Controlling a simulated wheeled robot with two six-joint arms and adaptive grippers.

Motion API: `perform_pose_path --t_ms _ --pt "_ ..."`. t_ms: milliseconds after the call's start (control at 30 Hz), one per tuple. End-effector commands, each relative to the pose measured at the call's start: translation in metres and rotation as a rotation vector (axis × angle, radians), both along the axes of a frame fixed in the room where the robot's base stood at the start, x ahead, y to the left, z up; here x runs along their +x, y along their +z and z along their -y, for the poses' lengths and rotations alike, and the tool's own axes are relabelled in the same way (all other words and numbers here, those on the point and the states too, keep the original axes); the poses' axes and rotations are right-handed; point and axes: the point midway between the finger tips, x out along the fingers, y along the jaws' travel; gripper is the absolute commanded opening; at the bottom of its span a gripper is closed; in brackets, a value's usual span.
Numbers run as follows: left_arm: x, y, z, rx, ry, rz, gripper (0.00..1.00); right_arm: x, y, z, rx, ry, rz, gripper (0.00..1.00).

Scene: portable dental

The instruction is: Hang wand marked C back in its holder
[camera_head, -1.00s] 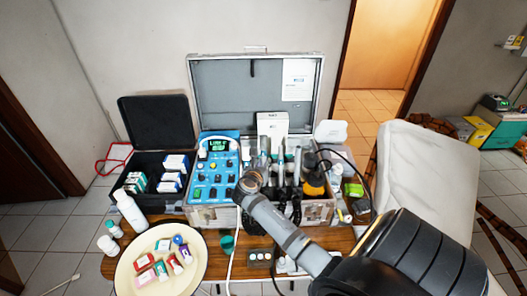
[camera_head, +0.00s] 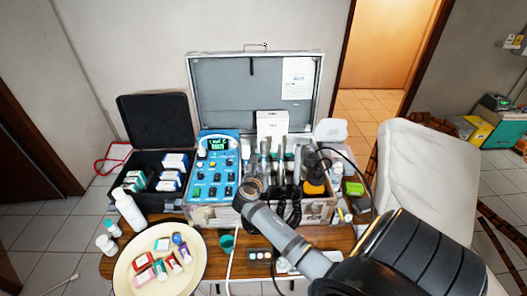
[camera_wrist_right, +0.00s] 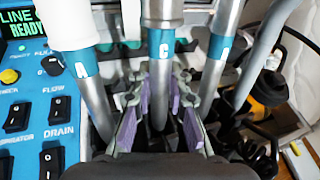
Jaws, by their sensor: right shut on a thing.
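The wand marked C (camera_wrist_right: 162,42) stands upright in the middle of the right wrist view, a silver tube with a teal band and a white letter. My right gripper (camera_wrist_right: 158,95) is shut on its tube below the band, with purple pads on both sides. Its lower end is hidden among dark holder parts, so I cannot tell whether it is seated. A wand marked A (camera_wrist_right: 82,62) stands left of it, and another teal-banded wand (camera_wrist_right: 218,47) stands right. In the head view my right gripper (camera_head: 250,184) is at the front of the case, its fingers mostly hidden.
The blue control panel (camera_head: 214,170) is close on the left of the gripper. Black coiled hoses (camera_wrist_right: 250,140) hang at the right. The open metal case (camera_head: 212,215) stands on a wooden table. A round cream tray (camera_head: 126,285) with small boxes is at front left.

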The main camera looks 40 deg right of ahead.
Motion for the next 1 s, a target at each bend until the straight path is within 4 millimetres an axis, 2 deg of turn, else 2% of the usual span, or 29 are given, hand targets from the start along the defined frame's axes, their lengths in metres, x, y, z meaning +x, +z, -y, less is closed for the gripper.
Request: perform_pose_path --t_ms 300,333,500,1000 --pt "-0.0003 -0.0015 0.0001 0.000 0.000 0.000 0.00 -0.0010 -0.0036 -0.0010 -0.001 0.000 0.001 0.00" --pt "-0.0003 -0.0015 0.0001 0.000 0.000 0.000 0.00 -0.0010 -0.0036 -0.0010 -0.001 0.000 0.001 0.21" --pt "-0.0003 -0.0016 0.0001 0.000 0.000 0.000 0.00 -0.0010 -0.0035 -0.0010 -0.001 0.000 0.001 0.44" --pt "-0.0006 -0.0001 0.0002 0.000 0.000 -0.001 0.00 -0.0017 -0.0028 -0.0018 0.000 0.000 0.000 0.44"
